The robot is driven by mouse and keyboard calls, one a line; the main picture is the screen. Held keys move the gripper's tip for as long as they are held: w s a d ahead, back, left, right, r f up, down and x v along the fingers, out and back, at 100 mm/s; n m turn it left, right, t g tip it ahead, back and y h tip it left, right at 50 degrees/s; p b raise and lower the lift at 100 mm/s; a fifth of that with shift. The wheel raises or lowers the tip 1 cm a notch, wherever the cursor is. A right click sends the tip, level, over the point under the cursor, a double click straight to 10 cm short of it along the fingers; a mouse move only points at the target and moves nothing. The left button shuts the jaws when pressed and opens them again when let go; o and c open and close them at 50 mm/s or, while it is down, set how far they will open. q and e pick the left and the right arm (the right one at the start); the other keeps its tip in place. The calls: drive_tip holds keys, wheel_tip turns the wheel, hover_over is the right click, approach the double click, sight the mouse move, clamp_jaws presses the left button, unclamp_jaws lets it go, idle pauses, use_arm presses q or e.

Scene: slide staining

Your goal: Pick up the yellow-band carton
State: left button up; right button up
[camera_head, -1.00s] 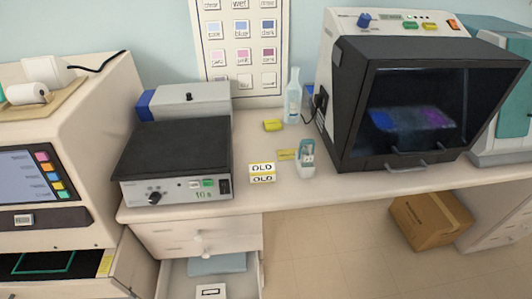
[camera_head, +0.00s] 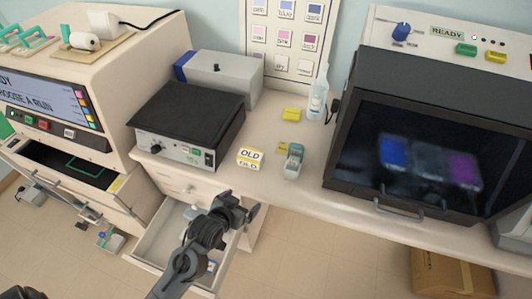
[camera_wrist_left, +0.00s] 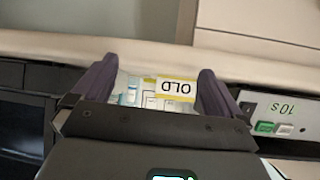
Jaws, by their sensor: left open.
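The yellow-band carton (camera_head: 250,158) is a small white box with a yellow stripe and "OLD" printed on it. It stands near the front edge of the counter, just right of the black-topped heater, in the head view. My left gripper (camera_head: 238,204) is open and empty, below and in front of the carton over the open drawer. In the left wrist view the carton (camera_wrist_left: 177,88) appears upside down between the open fingers (camera_wrist_left: 155,85), nearer the right finger and beyond the tips.
The black-topped heater (camera_head: 190,112) is close on the carton's left. A small pale dispenser (camera_head: 293,163) stands on its right, with a yellow item (camera_head: 292,115) and a clear bottle (camera_head: 317,95) behind. The open drawer (camera_head: 165,238) juts out below the counter.

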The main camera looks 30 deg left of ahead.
sight(248, 158)
use_arm(q)
drive_tip(key=w+a+r+t+p, duration=0.1)
drive_tip(key=r, duration=0.1)
drive_tip(key=w+a+r+n+y, duration=0.1)
drive_tip(key=w+r, duration=0.1)
drive_tip(key=w+a+r+t+y+p, duration=0.1)
drive_tip(key=w+a+r, duration=0.1)
drive_tip(key=shift+n+t+p, duration=0.3)
drive_tip(key=shift+p, duration=0.05)
drive_tip(key=x, duration=0.4)
drive_tip(key=shift+w+a+r, duration=0.1)
drive_tip(key=shift+w+a, duration=0.1)
drive_tip(key=shift+a, duration=0.15)
drive_tip(key=shift+w+a+f, duration=0.1)
drive_tip(key=shift+w+f, duration=0.2)
drive_tip(key=shift+w, duration=0.35)
drive_tip(key=shift+b+x, duration=0.45)
drive_tip(key=shift+x, duration=2)
drive_tip(key=shift+a+r, duration=0.1)
use_arm(e)
wheel_tip(248, 158, up, 3)
drive_tip(key=shift+w+f, duration=0.1)
drive_tip(key=shift+w, duration=0.05)
use_arm(q)
drive_tip(key=shift+c, duration=0.3)
drive_tip(key=c, duration=0.6)
